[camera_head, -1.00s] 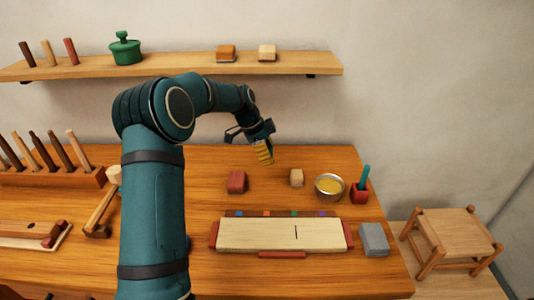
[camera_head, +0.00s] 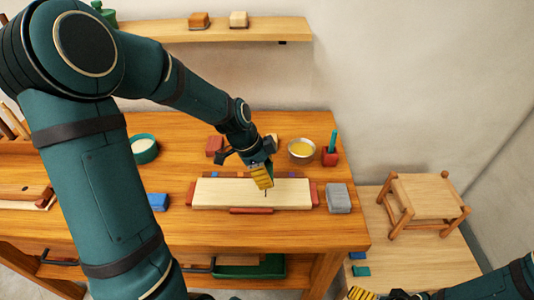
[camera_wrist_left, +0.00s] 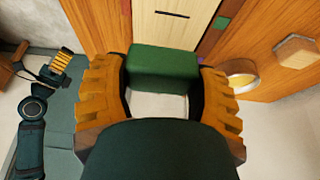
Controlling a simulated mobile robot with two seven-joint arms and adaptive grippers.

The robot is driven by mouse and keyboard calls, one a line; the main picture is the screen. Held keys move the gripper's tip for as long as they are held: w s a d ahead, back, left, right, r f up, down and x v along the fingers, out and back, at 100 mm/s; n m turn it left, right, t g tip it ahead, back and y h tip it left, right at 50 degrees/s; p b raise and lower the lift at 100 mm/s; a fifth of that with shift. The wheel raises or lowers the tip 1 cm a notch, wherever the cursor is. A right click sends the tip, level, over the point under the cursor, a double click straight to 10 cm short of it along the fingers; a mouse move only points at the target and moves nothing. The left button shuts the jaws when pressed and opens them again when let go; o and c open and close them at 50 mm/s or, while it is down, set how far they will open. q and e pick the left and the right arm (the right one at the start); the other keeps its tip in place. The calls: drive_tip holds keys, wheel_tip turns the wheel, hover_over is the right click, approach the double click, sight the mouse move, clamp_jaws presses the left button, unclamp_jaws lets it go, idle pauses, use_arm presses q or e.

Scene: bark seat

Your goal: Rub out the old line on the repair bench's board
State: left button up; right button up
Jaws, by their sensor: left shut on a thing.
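The pale board (camera_head: 220,193) with red end pieces lies on the bench (camera_head: 170,225). A short dark line (camera_head: 266,192) shows on it, right of the middle, and also in the left wrist view (camera_wrist_left: 172,14). My left gripper (camera_head: 262,178) is over the board, just behind the line. In the left wrist view it is shut on a green block (camera_wrist_left: 163,64) with a pale part. The head view hides this block, and I cannot tell whether it touches the board. My right gripper (camera_head: 361,294) is at the bottom edge, away from the bench; its jaws are unclear.
A grey block (camera_head: 339,198) lies right of the board and a blue block (camera_head: 158,202) left of it. Behind are a red block (camera_head: 214,145), a bowl (camera_head: 301,150) and a red cup (camera_head: 330,158) with a stick. A stool (camera_head: 428,197) stands at right.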

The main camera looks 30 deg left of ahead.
sight(269, 195)
use_arm(q)
drive_tip(key=shift+s+d+f, duration=0.15)
drive_tip(key=shift+s+d, duration=0.05)
drive_tip(key=shift+s, duration=0.05)
drive_tip(key=shift+a+f+b, duration=0.1)
drive_tip(key=shift+f+b, duration=1.15)
drive_tip(key=shift+f, duration=0.5)
drive_tip(key=shift+f+b, duration=0.6)
drive_tip(key=shift+f, duration=0.45)
drive_tip(key=shift+f+b, duration=0.6)
drive_tip(key=shift+w+a+r, duration=0.1)
drive_tip(key=shift+w+a, duration=0.3)
drive_tip(key=shift+w, duration=0.25)
drive_tip(key=shift+w+a+r, duration=0.1)
drive_tip(key=shift+w+a, duration=0.25)
drive_tip(key=shift+w, duration=0.3)
drive_tip(key=shift+s+f, duration=0.1)
